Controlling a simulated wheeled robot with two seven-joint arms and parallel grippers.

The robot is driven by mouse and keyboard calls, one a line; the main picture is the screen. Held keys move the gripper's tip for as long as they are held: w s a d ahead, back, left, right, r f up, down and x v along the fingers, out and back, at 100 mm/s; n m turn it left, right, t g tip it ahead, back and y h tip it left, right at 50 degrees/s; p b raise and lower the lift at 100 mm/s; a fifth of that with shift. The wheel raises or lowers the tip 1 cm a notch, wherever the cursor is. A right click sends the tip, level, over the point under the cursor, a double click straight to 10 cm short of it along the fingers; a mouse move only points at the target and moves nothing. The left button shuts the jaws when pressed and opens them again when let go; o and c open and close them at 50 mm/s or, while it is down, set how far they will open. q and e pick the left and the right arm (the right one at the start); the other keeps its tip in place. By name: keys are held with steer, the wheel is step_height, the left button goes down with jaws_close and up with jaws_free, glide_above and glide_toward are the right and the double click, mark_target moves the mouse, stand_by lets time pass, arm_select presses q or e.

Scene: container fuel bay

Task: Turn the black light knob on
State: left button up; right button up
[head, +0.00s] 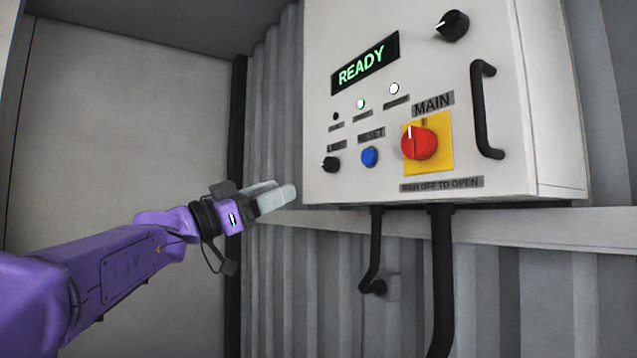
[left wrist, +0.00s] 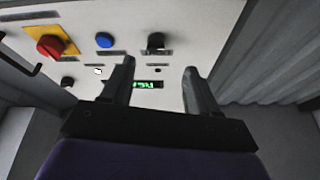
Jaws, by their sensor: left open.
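A small black knob (head: 331,164) sits at the lower left of the white control panel, under a small label too blurred to read surely. Its pale pointer mark faces left. It also shows in the left wrist view (left wrist: 156,43), beyond and between the fingertips. My left gripper (head: 282,196) is open and empty, below and left of the knob, apart from the panel; its open fingers show in the left wrist view (left wrist: 160,66). A second black knob (head: 452,26) is at the panel's upper right. My right gripper is not in view.
The panel (head: 315,120) also carries a blue button (head: 369,157), a red MAIN switch (head: 419,143) on a yellow plate, a lit READY display (head: 365,64) and a black handle (head: 484,110). Black conduits (head: 441,270) hang below. Open space lies left of the panel.

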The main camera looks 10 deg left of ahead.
mark_target(327, 164)
arm_select(q)
steer(key=p+x, duration=0.2)
steer(key=x, duration=0.1)
steer(key=r+p+x, duration=0.1)
steer(key=p+x, duration=0.1)
steer(key=x, duration=0.1)
steer(key=s+p+x, duration=0.1)
steer(key=x, duration=0.3)
steer(key=shift+d+r+p, duration=0.1)
steer(key=shift+r+p, duration=0.15)
steer(key=shift+p, duration=0.15)
steer(key=shift+w+d, duration=0.3)
steer(key=shift+m, duration=0.3)
steer(key=c, duration=1)
